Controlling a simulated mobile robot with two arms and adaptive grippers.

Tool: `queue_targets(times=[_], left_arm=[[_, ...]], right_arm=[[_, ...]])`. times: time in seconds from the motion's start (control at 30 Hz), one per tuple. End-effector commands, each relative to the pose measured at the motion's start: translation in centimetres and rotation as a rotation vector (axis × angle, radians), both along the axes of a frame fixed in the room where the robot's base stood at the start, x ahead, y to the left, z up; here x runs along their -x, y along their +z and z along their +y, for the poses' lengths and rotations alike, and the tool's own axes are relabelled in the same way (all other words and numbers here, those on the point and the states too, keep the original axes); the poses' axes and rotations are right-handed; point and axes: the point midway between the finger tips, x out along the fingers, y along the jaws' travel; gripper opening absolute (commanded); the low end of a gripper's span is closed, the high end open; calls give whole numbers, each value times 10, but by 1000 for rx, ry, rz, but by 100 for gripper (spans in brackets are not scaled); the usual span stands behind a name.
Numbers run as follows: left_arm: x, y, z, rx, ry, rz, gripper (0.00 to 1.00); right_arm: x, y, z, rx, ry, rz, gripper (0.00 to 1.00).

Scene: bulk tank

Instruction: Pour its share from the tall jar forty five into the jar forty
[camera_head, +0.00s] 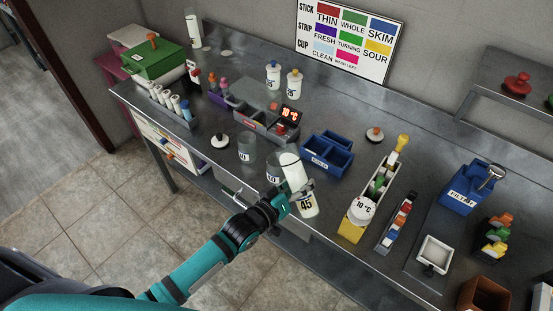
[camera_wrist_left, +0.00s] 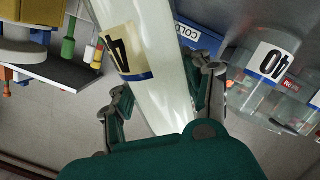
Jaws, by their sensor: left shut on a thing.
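My left gripper (camera_head: 288,199) is shut around the tall jar forty five (camera_head: 294,172), a clear jar with white milk and a "45" label. The jar is above the front of the bench, its top leaning left towards the jar forty (camera_head: 272,179). In the left wrist view the tall jar (camera_wrist_left: 162,90) is between the fingers (camera_wrist_left: 160,98), its label partly cut off. The jar forty is clear glass and stands upright behind and left; it also shows in the left wrist view (camera_wrist_left: 268,75). I cannot tell whether milk runs between them. My right gripper is out of view.
Another clear jar (camera_head: 247,149) stands left of the jar forty. Two small labelled bottles (camera_head: 273,75) stand further back. The bench's front edge is close.

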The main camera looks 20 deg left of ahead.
Motion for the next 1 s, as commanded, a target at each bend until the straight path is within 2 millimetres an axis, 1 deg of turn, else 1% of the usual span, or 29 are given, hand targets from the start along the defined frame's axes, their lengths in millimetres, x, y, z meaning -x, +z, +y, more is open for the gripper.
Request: queue_targets(times=[0.03, 1.0], left_arm=[[-1, 2, -1, 6, 0, -3, 0], [2, -2, -3, 90, -1, 66, 0]], right_arm=[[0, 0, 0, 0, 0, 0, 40], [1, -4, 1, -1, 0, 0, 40]])
